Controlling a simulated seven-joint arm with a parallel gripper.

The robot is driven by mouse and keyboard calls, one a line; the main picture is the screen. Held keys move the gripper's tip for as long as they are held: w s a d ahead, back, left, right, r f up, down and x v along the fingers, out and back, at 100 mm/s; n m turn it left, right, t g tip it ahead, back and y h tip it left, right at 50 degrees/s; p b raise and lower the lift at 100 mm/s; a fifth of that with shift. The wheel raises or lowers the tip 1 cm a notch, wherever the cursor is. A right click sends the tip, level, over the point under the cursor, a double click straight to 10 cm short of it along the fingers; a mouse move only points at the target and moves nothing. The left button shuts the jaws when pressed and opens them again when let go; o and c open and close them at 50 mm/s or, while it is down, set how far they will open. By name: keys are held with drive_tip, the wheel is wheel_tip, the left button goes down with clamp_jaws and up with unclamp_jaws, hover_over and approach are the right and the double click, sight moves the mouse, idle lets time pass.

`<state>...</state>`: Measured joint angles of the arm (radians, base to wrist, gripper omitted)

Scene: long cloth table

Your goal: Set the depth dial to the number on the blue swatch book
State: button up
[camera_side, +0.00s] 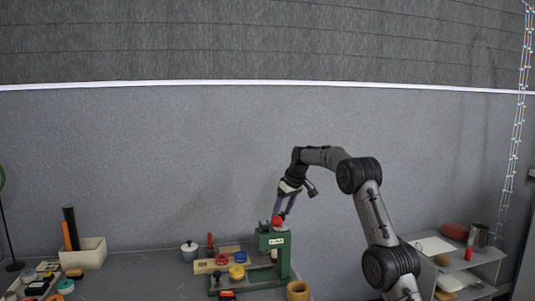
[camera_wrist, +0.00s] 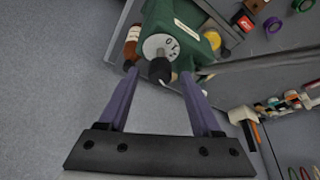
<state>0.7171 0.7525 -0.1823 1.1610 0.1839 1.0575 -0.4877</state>
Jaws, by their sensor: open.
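A green machine (camera_side: 278,262) stands on the table in the side view, with a red top at its upper end. In the wrist view the green machine (camera_wrist: 190,30) carries a round white dial (camera_wrist: 154,45) with dark marks; a "10" seems readable. A black knob (camera_wrist: 160,70) sticks out from the dial. My gripper (camera_wrist: 160,73) is open, its two purple fingers on either side of the knob with gaps showing. In the side view my gripper (camera_side: 283,213) is at the machine's top. I cannot make out a blue swatch book in either view.
A cream box (camera_side: 84,254) is at the left. A wooden cup (camera_side: 297,291) stands at front. A grey shelf (camera_side: 487,255) is at right.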

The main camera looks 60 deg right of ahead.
drive_tip(key=n+y, duration=0.1)
drive_tip(key=n, duration=0.1)
drive_tip(key=shift+d+n, duration=0.15)
drive_tip(key=shift+n, duration=0.25)
drive_tip(key=shift+s+r+n, duration=0.1)
drive_tip(key=shift+r+n, duration=0.1)
drive_tip(key=shift+n, duration=0.1)
drive_tip(key=v, duration=1.4)
drive_tip(key=a+r+n, duration=0.1)
drive_tip(key=a+r, duration=0.2)
drive_tip(key=a, duration=0.3)
drive_tip(key=s+a+r+n+t, duration=0.1)
drive_tip(key=a+r, duration=0.3)
drive_tip(key=a, duration=0.3)
drive_tip(key=a+r+n, duration=0.1)
drive_tip(key=a+r, duration=0.2)
drive_tip(key=a, duration=0.4)
drive_tip(key=shift+r, duration=0.4)
drive_tip(key=shift+s+a, duration=0.1)
drive_tip(key=shift+a, duration=0.05)
